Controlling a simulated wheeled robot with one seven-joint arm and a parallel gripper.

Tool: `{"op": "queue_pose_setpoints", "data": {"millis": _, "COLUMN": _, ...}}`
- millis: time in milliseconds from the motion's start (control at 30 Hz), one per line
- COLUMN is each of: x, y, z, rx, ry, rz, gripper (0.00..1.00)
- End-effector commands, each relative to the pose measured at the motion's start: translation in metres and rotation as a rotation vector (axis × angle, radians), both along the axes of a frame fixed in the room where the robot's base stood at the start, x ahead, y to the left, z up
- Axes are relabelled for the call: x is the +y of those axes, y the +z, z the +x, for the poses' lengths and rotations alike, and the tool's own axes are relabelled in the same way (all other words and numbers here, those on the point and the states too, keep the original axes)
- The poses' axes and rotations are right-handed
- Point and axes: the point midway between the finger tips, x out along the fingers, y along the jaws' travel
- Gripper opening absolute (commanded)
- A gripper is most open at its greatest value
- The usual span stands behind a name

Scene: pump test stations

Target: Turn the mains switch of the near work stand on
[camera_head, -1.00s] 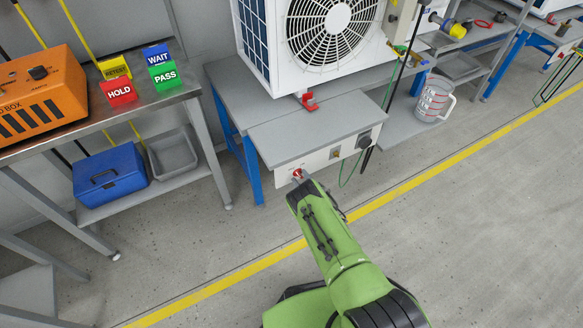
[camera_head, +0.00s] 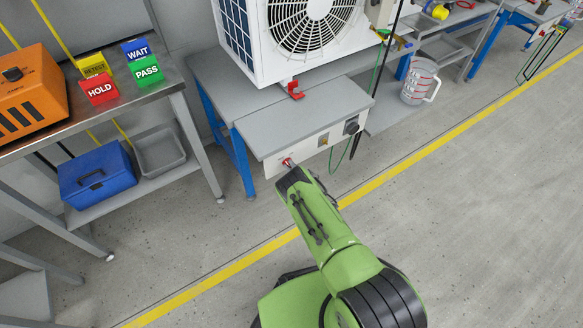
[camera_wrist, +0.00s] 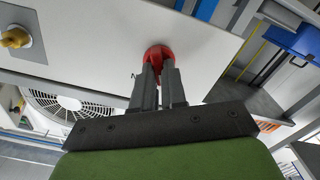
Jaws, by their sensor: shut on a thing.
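The near work stand (camera_head: 290,118) has a grey top and a pale front panel (camera_head: 308,152). A red knob (camera_head: 287,162), which looks like the mains switch, sits at the panel's left end. My gripper (camera_head: 291,171) reaches up to it from the front. In the wrist view, the two grey fingers (camera_wrist: 159,72) are shut on the red knob (camera_wrist: 157,52). The fingers hide much of the knob, and I cannot tell which position it is turned to.
The panel also carries a brass-coloured fitting (camera_head: 323,141) and a black knob (camera_head: 351,127). A white fan unit (camera_head: 262,50) stands behind, above a red clamp (camera_head: 295,90). A steel bench (camera_head: 130,98) is at left.

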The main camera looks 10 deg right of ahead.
Motion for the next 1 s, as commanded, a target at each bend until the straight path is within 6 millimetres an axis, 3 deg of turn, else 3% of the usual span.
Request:
{"op": "queue_pose_setpoints", "data": {"millis": 267, "x": -0.0005, "y": 0.0023, "z": 0.0004, "rx": 0.045, "ry": 0.001, "rz": 0.147, "gripper": 0.00}}
{"op": "queue_pose_setpoints", "data": {"millis": 1000, "x": -0.0048, "y": 0.0023, "z": 0.0019, "rx": 0.250, "ry": 0.001, "rz": 0.776, "gripper": 0.00}}
